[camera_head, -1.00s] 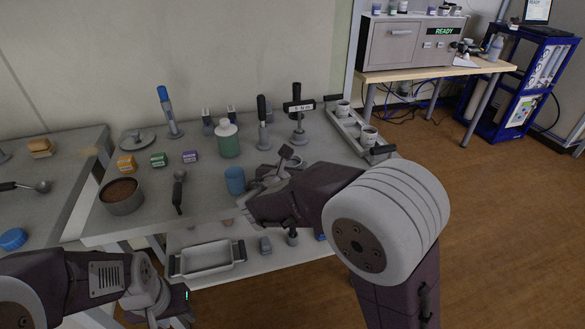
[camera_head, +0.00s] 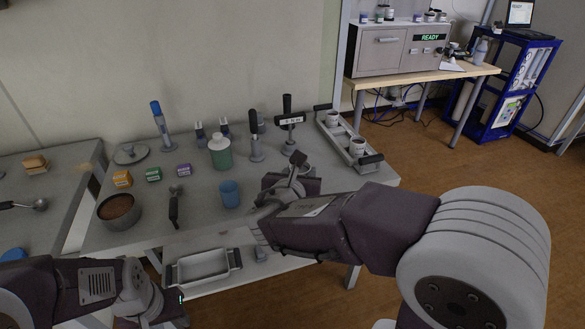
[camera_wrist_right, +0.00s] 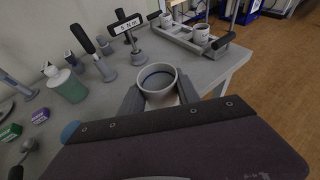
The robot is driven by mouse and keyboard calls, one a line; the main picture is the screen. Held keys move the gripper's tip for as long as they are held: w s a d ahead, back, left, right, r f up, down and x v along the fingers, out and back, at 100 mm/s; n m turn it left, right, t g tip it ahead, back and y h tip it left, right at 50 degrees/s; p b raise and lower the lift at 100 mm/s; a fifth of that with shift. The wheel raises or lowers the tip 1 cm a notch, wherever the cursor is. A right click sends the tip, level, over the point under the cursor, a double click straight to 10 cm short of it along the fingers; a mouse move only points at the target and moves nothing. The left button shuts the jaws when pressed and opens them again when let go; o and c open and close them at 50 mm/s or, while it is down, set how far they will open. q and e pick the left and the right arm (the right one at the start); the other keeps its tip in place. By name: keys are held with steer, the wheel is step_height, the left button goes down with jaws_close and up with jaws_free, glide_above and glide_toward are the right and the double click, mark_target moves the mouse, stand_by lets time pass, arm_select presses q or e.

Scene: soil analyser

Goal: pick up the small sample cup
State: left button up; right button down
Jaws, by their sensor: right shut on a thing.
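The small sample cup (camera_wrist_right: 157,84) is a pale grey, round, open cup with a dark ring inside. In the right wrist view it sits upright between the fingers of my right gripper (camera_wrist_right: 160,98), which is shut on it. In the head view my right gripper (camera_head: 290,186) is over the right part of the grey table, to the right of a blue cup (camera_head: 230,194). The held cup is not clear there, and I cannot tell its height above the table. My left gripper (camera_head: 170,312) is low at the left; its fingers are not clear.
A tray (camera_head: 345,138) with two similar cups (camera_head: 357,147) stands at the table's right end. A green bottle (camera_head: 220,153), a torque tool (camera_head: 289,122) and a metal bowl (camera_head: 119,212) stand on the table. The analyser (camera_head: 400,48) is on the far bench.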

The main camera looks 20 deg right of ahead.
steer(key=shift+s+d+r+p, duration=0.25)
steer(key=shift+s+r, duration=0.2)
steer(key=shift+s, duration=0.25)
steer(key=shift+s+d+r+p, duration=0.2)
steer(key=shift+s+r, duration=0.2)
steer(key=shift+s, duration=0.25)
steer(key=shift+s+d+r+p, duration=0.15)
steer(key=shift+s+r+p, duration=0.1)
steer(key=shift+s+r, duration=0.35)
steer(key=shift+s+f, duration=0.1)
steer(key=shift+f, duration=0.05)
